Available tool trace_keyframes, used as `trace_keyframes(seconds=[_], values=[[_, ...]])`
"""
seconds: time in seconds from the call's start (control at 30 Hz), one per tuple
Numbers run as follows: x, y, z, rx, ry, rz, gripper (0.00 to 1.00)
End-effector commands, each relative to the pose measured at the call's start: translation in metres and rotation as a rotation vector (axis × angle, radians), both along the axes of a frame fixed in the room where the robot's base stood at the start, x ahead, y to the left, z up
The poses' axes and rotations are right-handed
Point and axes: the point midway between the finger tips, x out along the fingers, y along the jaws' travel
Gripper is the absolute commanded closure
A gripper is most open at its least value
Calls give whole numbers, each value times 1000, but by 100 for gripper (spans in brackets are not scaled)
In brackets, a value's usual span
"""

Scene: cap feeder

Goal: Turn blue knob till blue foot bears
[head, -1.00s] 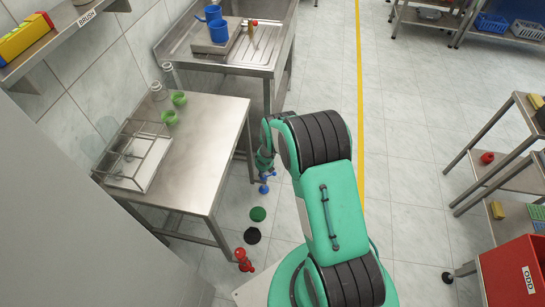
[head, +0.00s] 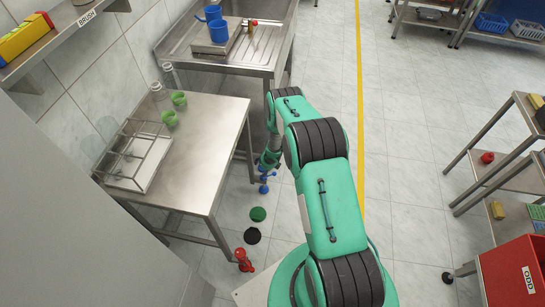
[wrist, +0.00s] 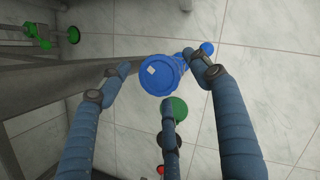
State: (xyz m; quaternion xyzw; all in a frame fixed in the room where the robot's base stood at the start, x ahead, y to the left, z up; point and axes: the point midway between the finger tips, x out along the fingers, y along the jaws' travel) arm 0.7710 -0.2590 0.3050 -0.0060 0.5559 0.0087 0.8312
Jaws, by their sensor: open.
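The blue knob (wrist: 160,76) shows in the wrist view as a round disc with a small white mark, between and beyond my fingertips. My gripper (wrist: 158,80) is open, its three blue-grey fingers spread around the knob with nothing clearly gripped. Another blue part, seemingly the blue foot (wrist: 207,48), shows partly behind the right finger. In the head view my gripper (head: 268,160) is beside the table's right edge, above the blue foot (head: 264,189). Whether the foot touches the floor cannot be told.
The steel table (head: 205,150) carries a wire frame and green cups. A red knob piece (head: 243,260) is at the table's near leg.

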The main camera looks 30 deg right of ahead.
Motion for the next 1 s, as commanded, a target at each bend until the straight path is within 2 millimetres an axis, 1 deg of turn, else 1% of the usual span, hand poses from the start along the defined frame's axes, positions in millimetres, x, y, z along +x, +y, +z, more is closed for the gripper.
trace_keyframes(seconds=[1.0], values=[[2, -5, 0, 1, -1, 472, 37]])
